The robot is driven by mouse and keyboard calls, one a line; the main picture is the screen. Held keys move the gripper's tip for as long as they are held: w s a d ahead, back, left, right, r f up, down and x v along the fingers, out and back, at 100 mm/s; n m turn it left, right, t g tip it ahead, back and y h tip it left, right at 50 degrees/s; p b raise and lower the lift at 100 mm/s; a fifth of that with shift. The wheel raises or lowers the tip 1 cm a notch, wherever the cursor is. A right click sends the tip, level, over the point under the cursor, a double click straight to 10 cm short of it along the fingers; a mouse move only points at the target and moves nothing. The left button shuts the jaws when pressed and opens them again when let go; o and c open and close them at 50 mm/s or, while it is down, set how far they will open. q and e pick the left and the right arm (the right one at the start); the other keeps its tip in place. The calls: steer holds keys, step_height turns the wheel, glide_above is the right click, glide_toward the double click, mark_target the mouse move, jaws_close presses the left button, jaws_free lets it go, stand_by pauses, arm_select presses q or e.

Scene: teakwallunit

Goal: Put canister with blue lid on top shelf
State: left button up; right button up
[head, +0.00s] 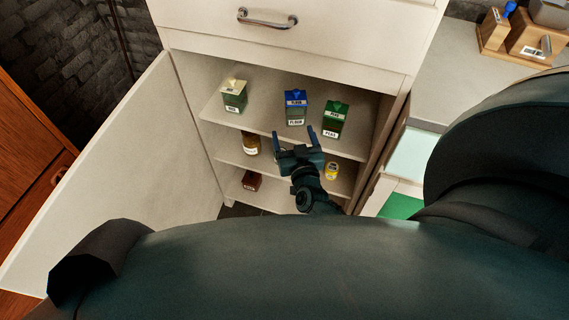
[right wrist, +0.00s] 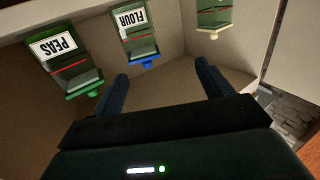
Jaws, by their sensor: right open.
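The canister with the blue lid (head: 296,108), labelled FLOUR, stands upright on the top shelf (head: 250,118) of the open cabinet, between two other canisters. It also shows, upside down, in the right wrist view (right wrist: 136,32). My right gripper (head: 294,134) is open and empty, in front of the shelf and just below the blue-lidded canister in the head view. In the right wrist view its two fingers (right wrist: 162,72) are spread apart and do not touch the canister. My left gripper is not in view.
A green-lidded PEAS canister (head: 334,118) stands to the right, and a cream-lidded canister (head: 234,95) to the left. Lower shelves hold a jar (head: 251,144), a yellow can (head: 331,171) and a brown item (head: 251,181). The cabinet door (head: 110,170) stands open at left.

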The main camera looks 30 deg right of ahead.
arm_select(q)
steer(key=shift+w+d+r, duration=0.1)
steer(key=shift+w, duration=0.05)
arm_select(e)
steer(key=s+a+r+n+g+y, duration=0.1)
steer(key=s+a+n+g+y, duration=0.2)
steer(key=s+a+y, duration=0.2)
steer(key=s+a+r+n+g+y, duration=0.2)
steer(key=s+a+n+y, duration=0.1)
steer(key=s+a, duration=0.8)
steer(key=shift+s+a+r+n+g+y, duration=0.15)
steer(key=shift+s+r+n+g+y, duration=0.2)
steer(key=shift+s+y, duration=0.6)
steer(key=shift+f, duration=0.1)
arm_select(q)
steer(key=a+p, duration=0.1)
steer(key=p, duration=0.1)
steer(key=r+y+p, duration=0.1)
steer(key=p, duration=0.1)
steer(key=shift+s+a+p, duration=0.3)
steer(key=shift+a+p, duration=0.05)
steer(key=shift+p, duration=0.05)
arm_select(e)
steer(key=shift+s+d+r+g+h, duration=0.2)
steer(key=shift+d+r+g+h, duration=0.2)
steer(key=shift+d+r, duration=0.3)
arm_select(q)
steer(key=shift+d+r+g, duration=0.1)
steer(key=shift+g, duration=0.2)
